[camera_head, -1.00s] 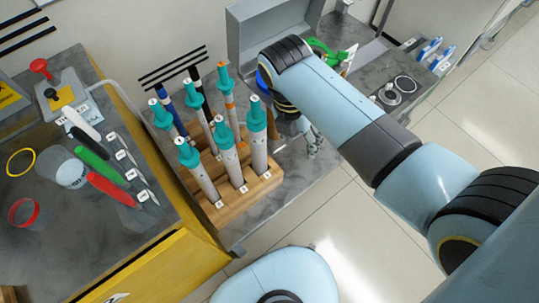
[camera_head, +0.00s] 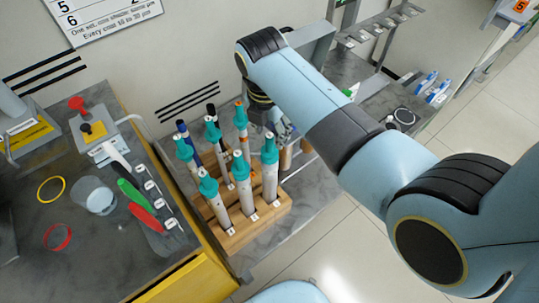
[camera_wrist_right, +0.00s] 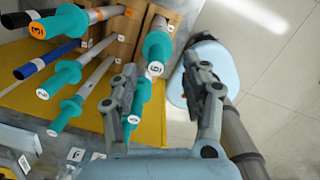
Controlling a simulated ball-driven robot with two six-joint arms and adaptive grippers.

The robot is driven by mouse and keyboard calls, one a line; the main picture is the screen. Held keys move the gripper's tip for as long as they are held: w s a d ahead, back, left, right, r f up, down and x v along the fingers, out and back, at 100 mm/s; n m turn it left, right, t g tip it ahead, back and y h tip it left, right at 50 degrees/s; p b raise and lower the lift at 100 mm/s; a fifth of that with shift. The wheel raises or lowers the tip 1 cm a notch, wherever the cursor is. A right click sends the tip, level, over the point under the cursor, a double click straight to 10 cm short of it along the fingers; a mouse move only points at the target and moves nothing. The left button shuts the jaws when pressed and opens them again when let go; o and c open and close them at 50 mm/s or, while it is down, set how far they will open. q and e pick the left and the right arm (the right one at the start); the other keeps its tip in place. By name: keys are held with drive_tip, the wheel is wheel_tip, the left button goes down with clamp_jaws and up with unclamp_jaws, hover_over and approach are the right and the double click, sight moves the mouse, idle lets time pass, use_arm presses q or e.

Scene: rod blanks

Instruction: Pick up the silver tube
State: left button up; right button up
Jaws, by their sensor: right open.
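Several tubes with teal collars lean in a wooden rack (camera_head: 262,217); they include silver-grey bodies, a blue one (camera_head: 195,160) and a black one. Silver tubes stand along the front row, such as the rightmost one (camera_head: 270,183). My right gripper (camera_head: 277,122) is behind the rack's right end, partly hidden by my arm. In the right wrist view my right gripper (camera_wrist_right: 163,78) is open, its fingers apart. A teal-collared silver tube (camera_wrist_right: 158,22) shows between and beyond them, its near end close to the fingertips. Contact cannot be told. My left gripper is out of view.
A red-knobbed device (camera_head: 92,130) stands behind. Open floor lies right of the rack.

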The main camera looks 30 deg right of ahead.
sight(269, 136)
drive_tip(key=f, duration=0.4)
drive_tip(key=shift+w+d+f, duration=0.1)
drive_tip(key=shift+w, duration=0.15)
clamp_jaws()
